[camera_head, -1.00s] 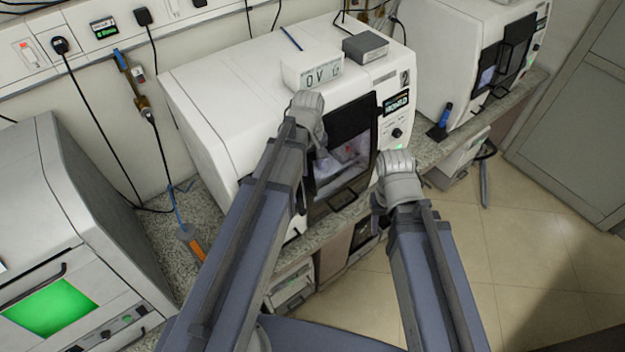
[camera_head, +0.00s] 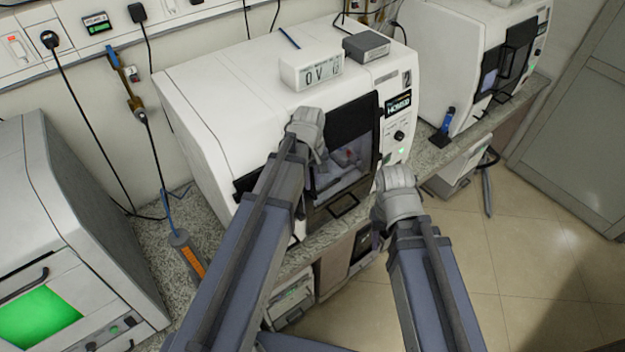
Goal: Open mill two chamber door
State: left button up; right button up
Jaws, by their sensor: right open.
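Mill two (camera_head: 235,85) is the white machine on the bench in the middle, with a "2" on its front right. Its chamber door (camera_head: 352,118) has a dark frame around a see-through window, with a small red thing visible inside. A dark handle (camera_head: 343,206) is at the door's lower edge. My right gripper (camera_head: 385,205) is open, in front of the door's lower right corner, and looks empty.
A display block reading "0V" (camera_head: 312,72) and a grey box (camera_head: 366,46) sit on the mill. A knob (camera_head: 399,136) is right of the door. Another mill (camera_head: 455,45) stands at right. A machine with a green screen (camera_head: 38,318) is at left. Floor is clear at right.

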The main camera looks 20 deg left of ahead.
pick_arm(q)
grip_shut()
dwell(1.0)
